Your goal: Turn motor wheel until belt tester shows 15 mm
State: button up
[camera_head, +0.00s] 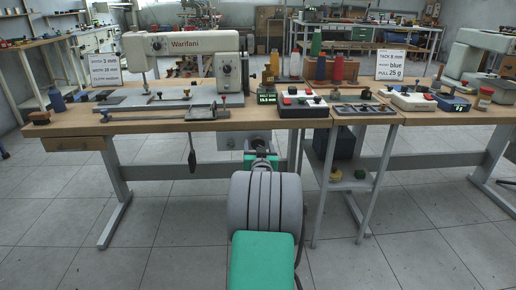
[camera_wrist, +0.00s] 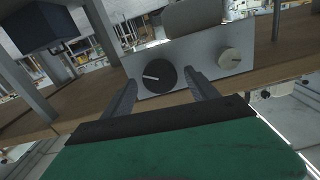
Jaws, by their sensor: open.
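The belt tester (camera_head: 267,98) stands on the table with a lit green display; its small text seems to read about 13.5 mm. Under the tabletop hangs a grey motor box (camera_head: 257,138), mostly behind my arm in the head view. In the wrist view its grey panel (camera_wrist: 190,68) carries a black round knob (camera_wrist: 153,80) with a white pointer line and a smaller cream knob (camera_wrist: 229,59). I cannot tell for certain which is the motor wheel. My gripper (camera_wrist: 160,96) is open, its fingers on either side below the black knob, nothing between them; contact cannot be told.
The wooden table (camera_head: 205,124) has its edge just above the motor box. A pedal rod (camera_head: 192,155) hangs to the left. A table leg (camera_head: 326,185) and a low shelf (camera_head: 350,182) stand close on the right. The floor in front is clear.

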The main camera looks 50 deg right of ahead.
jog(key=c, duration=1.4)
jog(key=shift+o, duration=0.2)
jog(key=shift+f+m+b, duration=0.15)
jog(key=shift+m+b, duration=0.25)
jog(key=shift+m, duration=0.8)
jog(key=o, duration=1.4)
jog(key=shift+c, duration=0.2)
jog(key=p+v, duration=0.2)
jog(key=v, duration=0.6)
